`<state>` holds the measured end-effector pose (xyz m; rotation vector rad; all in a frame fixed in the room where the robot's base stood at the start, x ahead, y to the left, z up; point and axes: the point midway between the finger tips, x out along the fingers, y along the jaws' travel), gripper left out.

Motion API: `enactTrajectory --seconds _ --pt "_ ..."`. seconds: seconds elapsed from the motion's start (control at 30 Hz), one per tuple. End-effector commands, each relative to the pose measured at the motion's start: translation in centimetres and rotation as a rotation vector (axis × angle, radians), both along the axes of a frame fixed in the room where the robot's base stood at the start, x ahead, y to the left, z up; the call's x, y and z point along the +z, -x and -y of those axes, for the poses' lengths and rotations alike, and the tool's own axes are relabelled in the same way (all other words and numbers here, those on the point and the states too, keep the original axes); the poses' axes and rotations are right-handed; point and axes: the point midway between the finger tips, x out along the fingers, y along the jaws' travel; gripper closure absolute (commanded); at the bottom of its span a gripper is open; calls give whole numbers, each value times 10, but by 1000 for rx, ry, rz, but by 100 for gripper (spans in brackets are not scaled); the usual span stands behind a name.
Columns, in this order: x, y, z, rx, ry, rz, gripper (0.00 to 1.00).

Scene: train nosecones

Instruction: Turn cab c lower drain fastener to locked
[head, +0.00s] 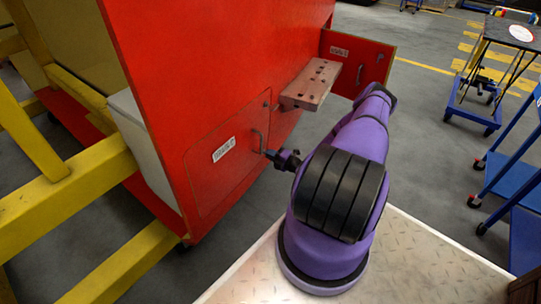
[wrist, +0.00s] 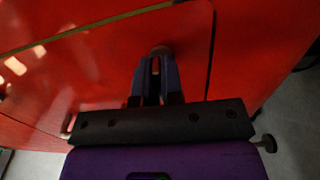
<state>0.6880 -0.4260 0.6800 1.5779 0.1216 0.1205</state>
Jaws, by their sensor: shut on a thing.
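A red drain panel (head: 225,170) with a white label is set in the side of the red cab. A dark bent handle (head: 258,140) stands out near its right edge. My gripper (head: 268,154) reaches the panel just below this handle. In the wrist view my gripper (wrist: 156,78) has its two fingers close together on a small round brownish fastener (wrist: 161,50) near the panel's edge line. The fingers cover most of the fastener, so its turn angle cannot be told. In the head view the gripper hides it.
A drilled reddish block (head: 312,84) juts from the cab above my gripper. An open red door (head: 357,62) stands behind it. Yellow frame beams (head: 70,175) are at the left. Blue trolleys (head: 472,105) stand at the right. The grey floor between is clear.

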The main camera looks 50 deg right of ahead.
Motion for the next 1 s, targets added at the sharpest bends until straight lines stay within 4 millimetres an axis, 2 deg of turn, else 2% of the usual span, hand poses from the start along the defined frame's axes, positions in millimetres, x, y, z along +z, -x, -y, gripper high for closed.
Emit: enactTrajectory --seconds 0.37,0.5,0.83,1.0 --pt "-1 1 1 -2 -6 -3 100" --pt "-1 1 1 -1 -6 -3 67" --pt "0 3 1 -1 -5 -2 67" --pt "0 21 5 -3 -4 -1 67"
